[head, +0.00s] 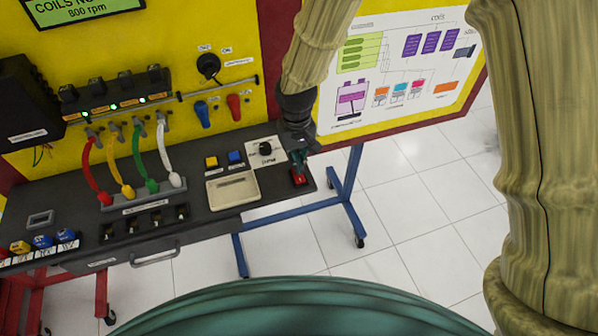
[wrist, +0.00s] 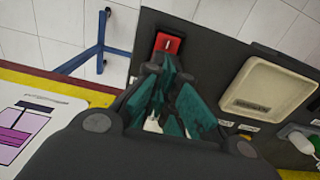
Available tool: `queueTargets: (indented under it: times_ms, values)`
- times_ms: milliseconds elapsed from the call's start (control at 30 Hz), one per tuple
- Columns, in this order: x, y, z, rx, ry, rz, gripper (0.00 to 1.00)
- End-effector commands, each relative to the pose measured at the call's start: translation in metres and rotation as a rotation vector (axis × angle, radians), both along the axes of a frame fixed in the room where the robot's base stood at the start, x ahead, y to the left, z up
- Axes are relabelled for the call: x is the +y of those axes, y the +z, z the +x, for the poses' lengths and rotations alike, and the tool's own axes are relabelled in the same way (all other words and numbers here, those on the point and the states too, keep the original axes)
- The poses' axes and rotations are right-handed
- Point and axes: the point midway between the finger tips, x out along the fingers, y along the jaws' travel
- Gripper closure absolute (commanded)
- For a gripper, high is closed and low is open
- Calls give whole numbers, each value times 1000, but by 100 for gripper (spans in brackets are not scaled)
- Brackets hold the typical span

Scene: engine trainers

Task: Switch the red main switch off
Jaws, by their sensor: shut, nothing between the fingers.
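The red main switch (head: 299,178) sits at the right end of the dark panel top in the head view. In the wrist view the red main switch (wrist: 169,43) shows as a red square with a small dark slot and light mark, just beyond my fingertips. My gripper (head: 299,157) points down right by the switch in the head view. In the wrist view my gripper (wrist: 168,70) has teal fingers close together and empty. I cannot tell whether the tips touch the switch. The fingers hide part of its near edge.
A black rotary knob (head: 265,149) on a white plate and a beige box (head: 233,191) stand left of the switch. Blue and yellow buttons (head: 211,162) are near them. A diagram board (head: 405,70) stands behind my arm. Tiled floor (head: 395,195) lies open to the right.

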Motion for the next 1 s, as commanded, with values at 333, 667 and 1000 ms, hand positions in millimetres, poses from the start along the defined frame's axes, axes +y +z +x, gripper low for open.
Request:
queueTargets:
  times_ms: [333,667,1000]
  values:
    - [0,24,0,0,1,-1,100]
    - [0,44,0,0,0,0,100]
    - [0,52,0,0,0,0,100]
